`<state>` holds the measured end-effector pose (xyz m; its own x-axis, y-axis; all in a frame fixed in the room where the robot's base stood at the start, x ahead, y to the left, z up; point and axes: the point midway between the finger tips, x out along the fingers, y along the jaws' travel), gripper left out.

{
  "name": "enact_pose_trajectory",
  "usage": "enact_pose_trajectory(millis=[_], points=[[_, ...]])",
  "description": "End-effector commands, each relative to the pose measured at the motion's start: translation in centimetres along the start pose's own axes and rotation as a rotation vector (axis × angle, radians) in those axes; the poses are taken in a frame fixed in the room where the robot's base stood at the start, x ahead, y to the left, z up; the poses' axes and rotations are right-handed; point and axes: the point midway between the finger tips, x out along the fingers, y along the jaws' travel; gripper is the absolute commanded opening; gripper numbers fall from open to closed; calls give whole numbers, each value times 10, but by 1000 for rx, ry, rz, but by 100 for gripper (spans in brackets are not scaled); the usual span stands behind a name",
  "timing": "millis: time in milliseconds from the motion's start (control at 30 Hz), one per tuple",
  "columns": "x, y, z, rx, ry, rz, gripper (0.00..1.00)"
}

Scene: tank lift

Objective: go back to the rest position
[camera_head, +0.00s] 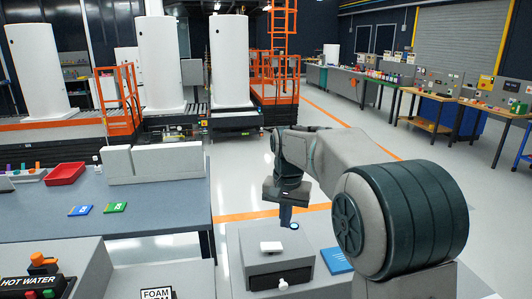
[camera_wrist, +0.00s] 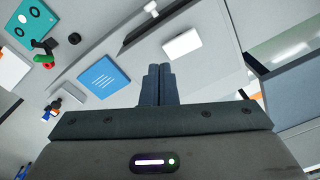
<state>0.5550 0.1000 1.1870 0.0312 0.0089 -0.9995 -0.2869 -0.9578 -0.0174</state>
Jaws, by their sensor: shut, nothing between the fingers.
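My gripper (camera_head: 287,214) points down above the grey cabinet top on the near side of the head view. In the wrist view my gripper (camera_wrist: 158,74) has its two fingers side by side with nothing between them. It is shut and empty. A small white block (camera_head: 271,247) lies on the grey cabinet (camera_head: 251,265), below and left of the fingertips. It also shows in the wrist view (camera_wrist: 182,45), just beyond the fingertips and apart from them. A blue booklet (camera_head: 336,261) lies to the right on the grey surface.
A blue-grey table (camera_head: 50,208) at left holds a red tray (camera_head: 66,173), a pale block (camera_head: 155,162) and two cards. A hot water panel (camera_head: 40,282) is at the near left. White tanks (camera_head: 229,62) stand behind. Open floor (camera_head: 330,130) lies beyond my arm.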

Motion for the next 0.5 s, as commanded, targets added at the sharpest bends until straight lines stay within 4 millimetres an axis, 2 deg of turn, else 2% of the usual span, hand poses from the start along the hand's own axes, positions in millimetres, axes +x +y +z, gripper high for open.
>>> enact_pose_trajectory(millis=[33, 200, 500], points=[[-8, 12, 9, -9, 15, -9, 0], [-22, 45, 41, -55, 60, -29, 0], [-29, 98, 105, -140, 144, -48, 0]])
